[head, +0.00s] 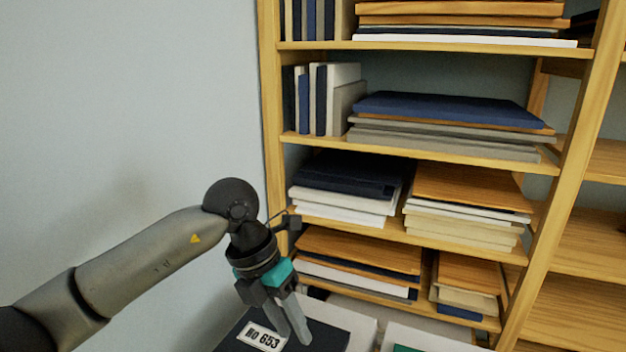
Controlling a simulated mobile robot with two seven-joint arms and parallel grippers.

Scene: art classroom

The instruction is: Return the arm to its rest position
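My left arm comes in from the left and bends down at its dark wrist. My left gripper (295,338) points downward at the bottom centre, with two grey fingers below teal and black parts. The fingers show side by side at a slant, and I cannot tell whether they are open or shut. Nothing is visibly held between them. Behind and below the fingertips is a dark blue flat item (328,337) with a white label (262,337) reading "NO 653". I cannot tell whether the fingers touch it. My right gripper is not in view.
A wooden shelf unit (572,165) fills the centre and right, with stacked books and boards on several shelves. The shelves at far right (590,235) look mostly bare. A plain pale wall (120,110) is at left. A white-edged item with green (420,340) lies at the bottom.

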